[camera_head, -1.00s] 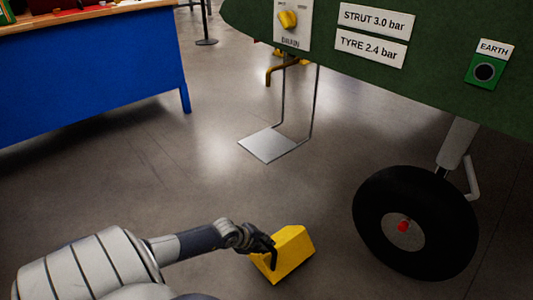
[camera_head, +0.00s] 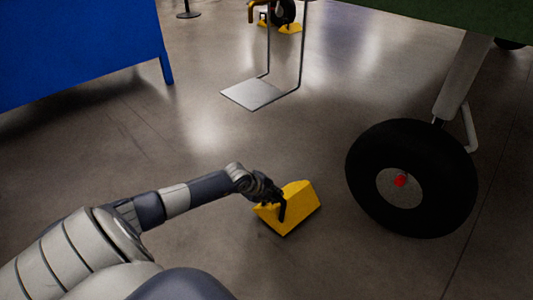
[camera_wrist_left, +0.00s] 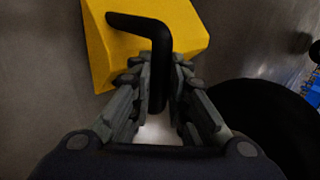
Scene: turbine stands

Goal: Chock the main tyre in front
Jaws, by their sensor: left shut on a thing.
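The yellow chock (camera_head: 298,203) is a wedge-like block with a black bent handle. It is at the lower middle of the head view, left of the main tyre and apart from it. My left gripper (camera_head: 272,193) is shut on the chock's black handle. In the left wrist view the gripper (camera_wrist_left: 162,85) has the handle between its fingers, with the yellow chock (camera_wrist_left: 180,30) beyond. The main tyre (camera_head: 440,195) is black with a grey hub and a red cap, on a grey strut. The tyre (camera_wrist_left: 260,115) also shows dark at the right of the wrist view. My right gripper is not in view.
A metal step (camera_head: 255,93) hangs on thin rods near the middle. A blue bench (camera_head: 80,60) stands at the upper left. Another wheel with yellow chocks (camera_head: 290,28) is at the far top. Grey floor between chock and tyre is clear.

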